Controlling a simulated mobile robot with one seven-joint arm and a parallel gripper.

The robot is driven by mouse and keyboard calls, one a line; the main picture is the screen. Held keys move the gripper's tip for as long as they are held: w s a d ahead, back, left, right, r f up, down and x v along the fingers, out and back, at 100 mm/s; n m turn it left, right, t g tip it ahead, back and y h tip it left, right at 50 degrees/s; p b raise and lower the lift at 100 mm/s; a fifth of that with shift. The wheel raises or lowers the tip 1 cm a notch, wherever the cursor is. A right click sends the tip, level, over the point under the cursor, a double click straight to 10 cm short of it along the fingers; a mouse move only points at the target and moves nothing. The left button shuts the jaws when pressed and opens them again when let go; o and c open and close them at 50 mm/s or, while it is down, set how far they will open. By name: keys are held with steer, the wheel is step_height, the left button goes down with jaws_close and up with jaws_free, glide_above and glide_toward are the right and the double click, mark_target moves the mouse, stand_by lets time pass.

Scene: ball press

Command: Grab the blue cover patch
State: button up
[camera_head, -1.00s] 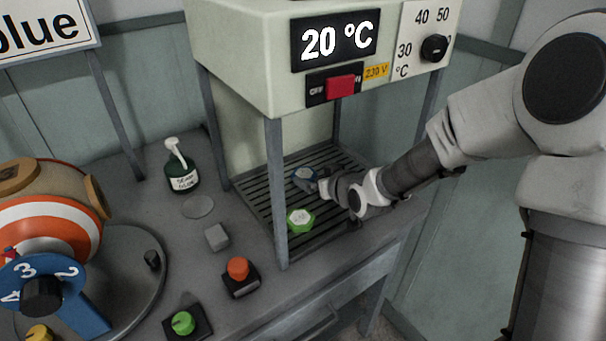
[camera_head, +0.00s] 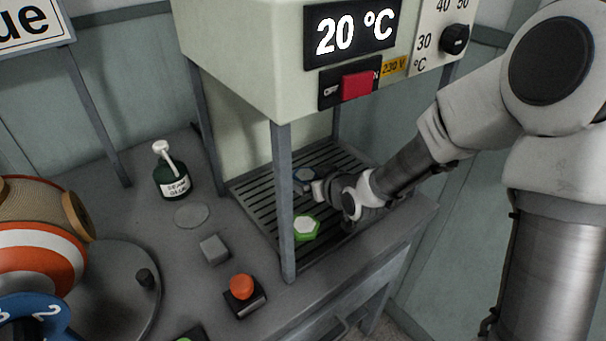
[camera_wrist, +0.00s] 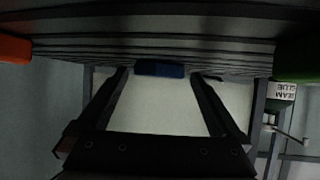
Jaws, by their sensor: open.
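The blue cover patch (camera_head: 303,174) lies on the slatted rack under the heater box, partly hidden by my gripper (camera_head: 314,184). It looks dark blue with a paler top. In the wrist view the blue patch (camera_wrist: 160,69) shows edge-on, centred between the tips of my two open fingers (camera_wrist: 160,76). The fingers are apart, one on each side of it. I cannot tell how far in between them it sits. No contact is visible.
A green patch (camera_head: 306,228) lies on the rack (camera_head: 262,200) nearer the front; an orange thing (camera_wrist: 14,47) shows at the wrist view's left edge. A heater post (camera_head: 284,205) stands left of my gripper. A glue bottle (camera_head: 172,178) and orange button (camera_head: 241,287) are further left.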

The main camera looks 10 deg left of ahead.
steer(key=c, duration=1.2)
